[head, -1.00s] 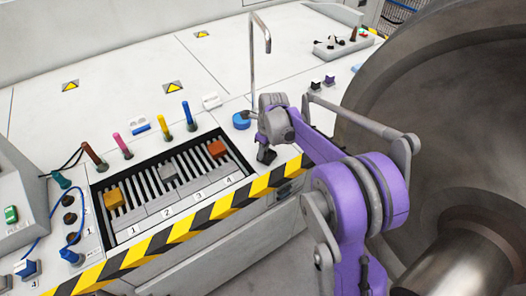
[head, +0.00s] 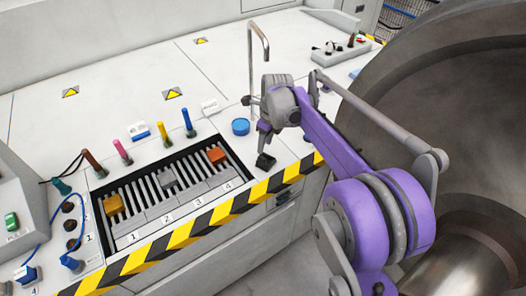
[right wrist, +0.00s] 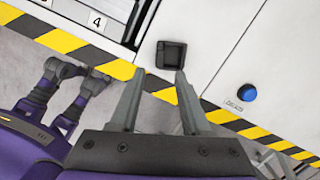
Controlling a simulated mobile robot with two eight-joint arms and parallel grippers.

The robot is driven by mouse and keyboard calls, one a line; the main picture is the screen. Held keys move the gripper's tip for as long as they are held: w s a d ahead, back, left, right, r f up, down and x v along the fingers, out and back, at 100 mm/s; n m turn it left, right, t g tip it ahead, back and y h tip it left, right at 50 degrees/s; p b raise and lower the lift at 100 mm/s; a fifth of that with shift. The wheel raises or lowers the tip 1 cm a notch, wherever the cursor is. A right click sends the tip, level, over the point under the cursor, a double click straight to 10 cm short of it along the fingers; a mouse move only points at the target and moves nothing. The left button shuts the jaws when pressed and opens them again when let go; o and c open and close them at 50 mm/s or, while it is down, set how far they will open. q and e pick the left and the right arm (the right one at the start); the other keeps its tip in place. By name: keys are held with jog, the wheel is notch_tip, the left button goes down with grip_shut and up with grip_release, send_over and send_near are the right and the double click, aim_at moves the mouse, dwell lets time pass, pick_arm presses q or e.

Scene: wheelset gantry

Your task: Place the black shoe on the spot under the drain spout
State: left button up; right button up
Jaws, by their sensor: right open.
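The black shoe (head: 265,162), a small dark block, sits on the white bench top right of slot 4, near the striped front edge. It also shows in the right wrist view (right wrist: 171,54), just beyond the fingertips. My right gripper (head: 265,146) is over the bench close to the shoe, pointing down. In the right wrist view its fingers (right wrist: 157,73) are spread apart with nothing between them. The drain spout (head: 251,66) is a thin bent pipe behind the gripper. I cannot make out the spot beneath it. My left gripper is not in view.
A slotted rack (head: 150,222) holds orange and grey blocks. A blue button (right wrist: 247,92) lies right of the shoe. A large grey wheel (head: 420,100) fills the right side.

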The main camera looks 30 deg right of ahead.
jog(key=s+a+r+n+t, duration=0.1)
jog(key=s+a+r+n, duration=0.1)
jog(key=s+a+n, duration=0.35)
jog(key=s+a+r+n, duration=0.1)
jog(key=s+a+n, duration=0.1)
jog(key=s+n, duration=0.5)
jog(key=s+a+f+n+t, duration=0.1)
jog(key=s+a+f+n, duration=0.1)
jog(key=s+n, duration=0.4)
jog(key=s+a+f+n+t, duration=0.1)
jog(key=s+a+f+n, duration=0.2)
jog(key=n, duration=0.9)
jog(key=s+f, duration=0.2)
jog(key=s, duration=0.2)
jog(key=shift+s+f+h, duration=0.2)
jog(key=shift+f+h, duration=0.1)
jog(key=shift+h, duration=0.1)
jog(key=shift+a+r, duration=0.1)
